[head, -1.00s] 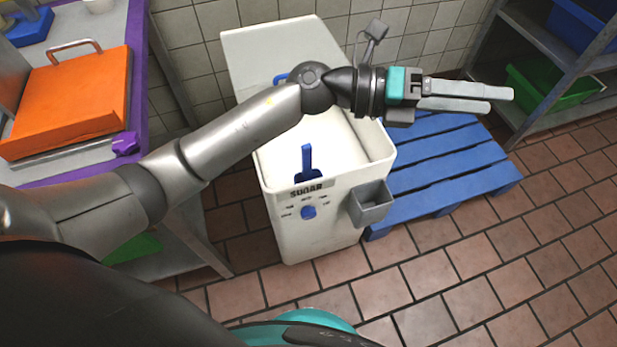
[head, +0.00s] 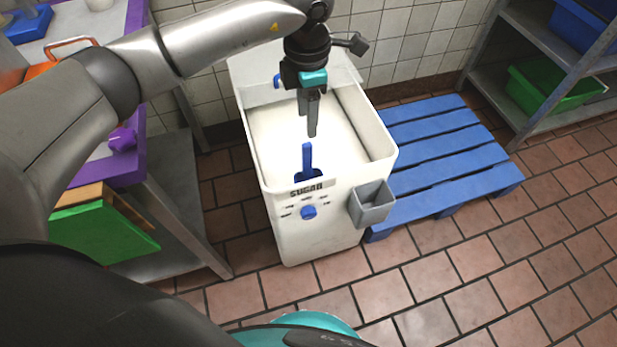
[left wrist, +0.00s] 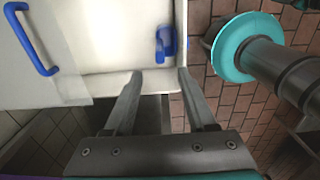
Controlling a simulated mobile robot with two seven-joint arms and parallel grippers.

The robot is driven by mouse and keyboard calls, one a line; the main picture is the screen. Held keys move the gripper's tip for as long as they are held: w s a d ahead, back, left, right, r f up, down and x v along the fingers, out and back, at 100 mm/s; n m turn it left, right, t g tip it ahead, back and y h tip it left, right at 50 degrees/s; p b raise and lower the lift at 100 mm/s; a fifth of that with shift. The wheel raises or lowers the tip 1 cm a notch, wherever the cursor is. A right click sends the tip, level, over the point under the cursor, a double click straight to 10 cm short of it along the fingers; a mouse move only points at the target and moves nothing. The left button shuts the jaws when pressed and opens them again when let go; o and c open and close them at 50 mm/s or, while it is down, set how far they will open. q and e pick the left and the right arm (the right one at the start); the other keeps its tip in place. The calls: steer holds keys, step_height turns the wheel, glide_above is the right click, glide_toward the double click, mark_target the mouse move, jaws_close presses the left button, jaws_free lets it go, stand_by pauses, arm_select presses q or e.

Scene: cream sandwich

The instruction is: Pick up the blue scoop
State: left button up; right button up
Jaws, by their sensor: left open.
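The blue scoop (head: 307,163) lies in the front of the white sugar bin (head: 383,165), with its handle pointing up in the head view. It also shows in the left wrist view (left wrist: 165,44), beyond the fingertips and near the bin's edge. My left gripper (head: 312,133) points down over the bin, above and behind the scoop. Its fingers are apart and empty in the left wrist view (left wrist: 160,76). My right gripper is not in view.
A grey holder (head: 372,205) hangs on the bin's right side. A blue pallet (head: 440,150) lies right of the bin. A steel shelf with a green crate (head: 545,90) stands at the right. A worktable with a purple edge (head: 150,163) is at the left. The front floor is clear.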

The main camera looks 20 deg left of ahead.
mark_target(307, 154)
arm_select(q)
step_height(307, 154, down, 6)
steer(key=shift+f+b, duration=0.25)
steer(key=shift+b, duration=0.5)
steer(key=shift+f+b, duration=0.95)
steer(key=shift+f, duration=2.05)
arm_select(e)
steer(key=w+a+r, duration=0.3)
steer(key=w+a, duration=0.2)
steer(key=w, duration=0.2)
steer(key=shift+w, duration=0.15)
arm_select(q)
steer(key=shift+c, duration=0.2)
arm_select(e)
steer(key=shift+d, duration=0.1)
arm_select(q)
jaws_close()
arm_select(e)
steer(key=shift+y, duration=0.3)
